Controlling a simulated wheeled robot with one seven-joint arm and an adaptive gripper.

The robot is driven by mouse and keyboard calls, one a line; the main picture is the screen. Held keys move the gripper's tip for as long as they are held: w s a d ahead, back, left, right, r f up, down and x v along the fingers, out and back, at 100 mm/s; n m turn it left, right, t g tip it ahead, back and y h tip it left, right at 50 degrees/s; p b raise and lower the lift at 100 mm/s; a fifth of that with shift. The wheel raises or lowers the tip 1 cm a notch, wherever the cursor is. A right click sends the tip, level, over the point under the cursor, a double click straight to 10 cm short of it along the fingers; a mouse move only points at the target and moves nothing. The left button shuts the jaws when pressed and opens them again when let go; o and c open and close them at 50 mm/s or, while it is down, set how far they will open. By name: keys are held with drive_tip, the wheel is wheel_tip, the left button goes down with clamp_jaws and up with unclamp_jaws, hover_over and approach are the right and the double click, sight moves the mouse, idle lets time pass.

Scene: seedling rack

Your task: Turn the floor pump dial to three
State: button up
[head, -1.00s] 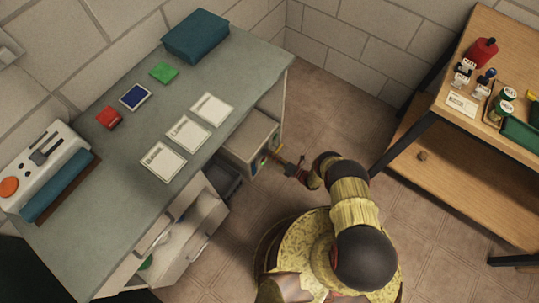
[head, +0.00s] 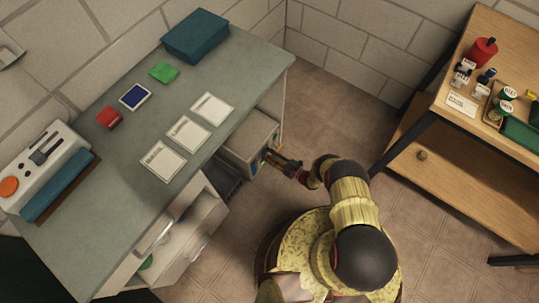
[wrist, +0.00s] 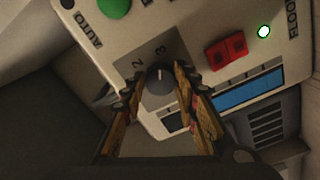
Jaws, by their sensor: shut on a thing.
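The floor pump is a beige box (head: 248,140) under the desk's right end in the head view, and its control panel (wrist: 200,28) fills much of the wrist view. The round dark grey dial (wrist: 158,87) has a light pointer mark on top, which points roughly at the printed 3 (wrist: 162,50). The 2 (wrist: 138,65) is to its left. My gripper (wrist: 158,80) is shut on the dial, one finger on each side. In the head view my gripper (head: 277,160) reaches the panel, and the dial is hidden there.
The panel also has a red rocker switch (wrist: 226,51), a lit green lamp (wrist: 264,31), a green button (wrist: 113,6) and a blue display (wrist: 250,90). An open drawer (head: 190,235) juts from the grey desk (head: 125,180). A wooden shelf (head: 465,170) stands right.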

drive_tip(key=shift+m, duration=0.4)
drive_tip(key=o, duration=1.1)
drive_tip(key=v, duration=1.2)
